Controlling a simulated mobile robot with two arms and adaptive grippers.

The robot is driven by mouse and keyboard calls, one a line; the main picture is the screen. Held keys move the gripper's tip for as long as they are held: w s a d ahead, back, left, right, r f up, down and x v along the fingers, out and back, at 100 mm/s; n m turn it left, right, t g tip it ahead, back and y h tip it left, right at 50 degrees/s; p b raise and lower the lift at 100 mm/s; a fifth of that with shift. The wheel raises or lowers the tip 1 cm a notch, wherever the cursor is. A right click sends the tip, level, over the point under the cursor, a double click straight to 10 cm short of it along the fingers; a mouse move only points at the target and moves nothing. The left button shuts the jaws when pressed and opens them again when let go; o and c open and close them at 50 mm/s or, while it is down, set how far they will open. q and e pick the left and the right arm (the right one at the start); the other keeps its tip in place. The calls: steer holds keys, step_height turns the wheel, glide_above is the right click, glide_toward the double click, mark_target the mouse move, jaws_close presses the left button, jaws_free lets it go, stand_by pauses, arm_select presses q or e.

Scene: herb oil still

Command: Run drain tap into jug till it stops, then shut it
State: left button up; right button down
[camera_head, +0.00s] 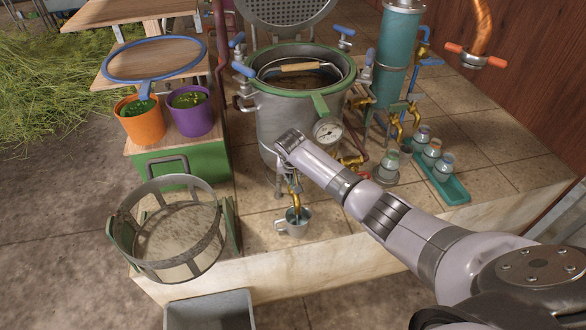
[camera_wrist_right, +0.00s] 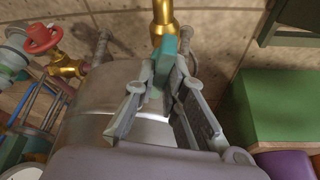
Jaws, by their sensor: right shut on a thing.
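The grey metal pot (camera_head: 272,125) with a green rim stands on the tiled platform. Its brass drain tap (camera_head: 295,187) points down over a small metal jug (camera_head: 292,224) on the tiles. A bluish streak shows between the spout and the jug mouth; the level inside is too small to tell. In the right wrist view the tap's brass body (camera_wrist_right: 162,22) and teal handle (camera_wrist_right: 164,62) show. My right gripper (camera_wrist_right: 168,85) is shut on the teal handle; it also shows in the head view (camera_head: 284,178), above the jug. My left gripper is not in view.
A dial gauge (camera_head: 327,132) and a red-handled brass valve (camera_wrist_right: 42,40) sit near the tap. Left are a wire-mesh basket (camera_head: 178,232) and orange (camera_head: 140,122) and purple (camera_head: 191,116) buckets. Right is a teal tray (camera_head: 452,188) with jars. The platform edge lies just before the jug.

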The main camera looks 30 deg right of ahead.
steer(key=shift+d+n+t+y+p, duration=0.15)
steer(key=shift+n+y+p, duration=0.2)
steer(key=shift+n, duration=0.55)
steer(key=shift+n+t+y+p, duration=0.15)
steer(key=shift+n+y+p, duration=0.2)
steer(key=shift+n, duration=0.55)
steer(key=c, duration=1.7)
jaws_free()
steer(key=shift+o, duration=0.2)
steer(key=v, duration=1.2)
steer(key=shift+f, duration=0.1)
